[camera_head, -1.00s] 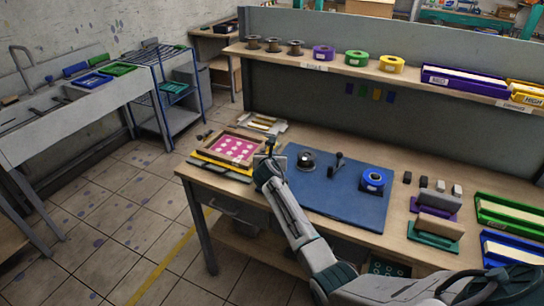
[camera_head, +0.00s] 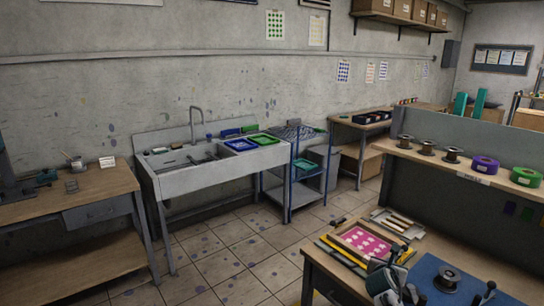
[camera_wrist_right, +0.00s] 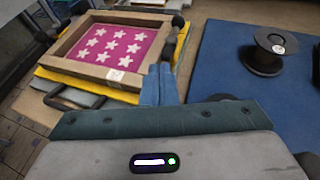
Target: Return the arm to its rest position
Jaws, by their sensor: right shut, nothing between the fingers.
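My right gripper (camera_head: 396,254) is at the bottom of the head view, above the front workbench, between the framed printing screen and the blue mat. In the right wrist view its blue fingers (camera_wrist_right: 160,84) are together with nothing between them. The framed screen (camera_head: 366,241) has a wooden frame and a pink face with white stars. It also shows in the wrist view (camera_wrist_right: 118,46), left of the fingers, apart from them as far as I can tell. My left gripper is not in view.
The blue mat (camera_wrist_right: 225,70) carries a dark spool (camera_wrist_right: 262,52). Wooden-handled tools (camera_head: 398,222) lie behind the screen. A shelf with spools and tape rolls (camera_head: 484,165) stands at right. A sink (camera_head: 218,168) stands by the wall. The tiled floor (camera_head: 230,255) between is clear.

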